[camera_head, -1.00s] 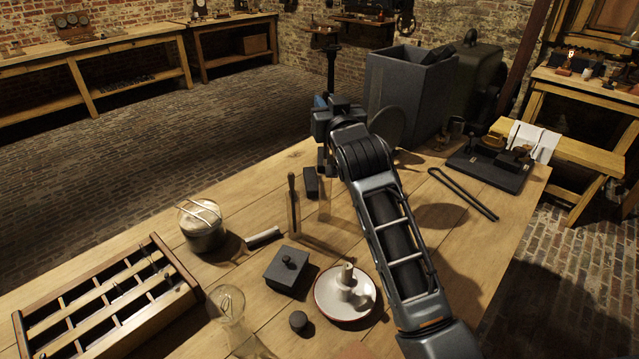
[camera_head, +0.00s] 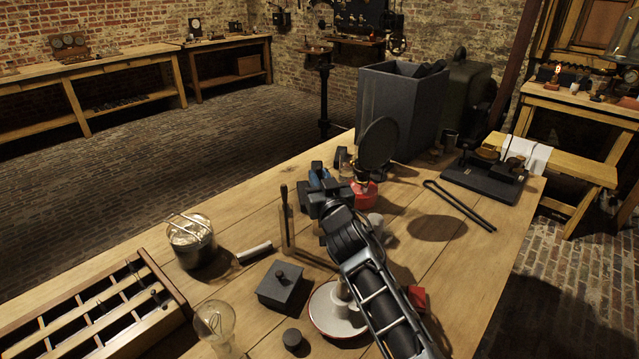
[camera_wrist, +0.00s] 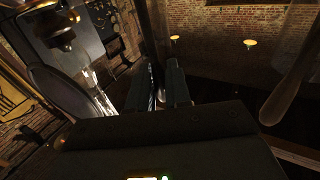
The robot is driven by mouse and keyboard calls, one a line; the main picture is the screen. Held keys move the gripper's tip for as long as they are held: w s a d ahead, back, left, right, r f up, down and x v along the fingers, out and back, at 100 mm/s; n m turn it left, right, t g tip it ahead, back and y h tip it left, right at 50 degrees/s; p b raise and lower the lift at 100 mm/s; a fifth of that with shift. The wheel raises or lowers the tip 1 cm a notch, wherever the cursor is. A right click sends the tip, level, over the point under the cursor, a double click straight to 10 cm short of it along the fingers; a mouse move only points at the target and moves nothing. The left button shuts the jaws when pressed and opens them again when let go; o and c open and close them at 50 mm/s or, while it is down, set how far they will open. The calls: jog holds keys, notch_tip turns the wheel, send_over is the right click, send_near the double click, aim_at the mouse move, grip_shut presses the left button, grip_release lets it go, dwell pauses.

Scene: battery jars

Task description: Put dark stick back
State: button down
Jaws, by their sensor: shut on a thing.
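My gripper (camera_head: 322,196) is over the middle of the table, close to the right of an upright dark-tipped rod beside a pale wooden strip (camera_head: 288,220). In the wrist view my gripper's fingers (camera_wrist: 160,88) are shut on a narrow dark thing (camera_wrist: 157,88), which looks like the dark stick. Its lower end is hidden, and the head view does not show it clearly. A divided wooden box (camera_head: 160,275) with several slots stands at the lower left, with small dark pieces in it.
A round dark disc (camera_head: 378,143) rises behind my gripper near a red base (camera_head: 363,193).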

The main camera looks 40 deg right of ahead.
jog(key=shift+f, duration=0.15)
jog(key=c, duration=1)
grip_release()
jog(key=shift+c, duration=0.2)
jog(key=b+v, duration=0.2)
jog(key=v, duration=0.5)
jog(key=shift+s+r+b, duration=0.2)
jog(key=shift+r+b, duration=0.05)
jog(key=shift+b, duration=0.1)
jog(key=shift+a, duration=0.1)
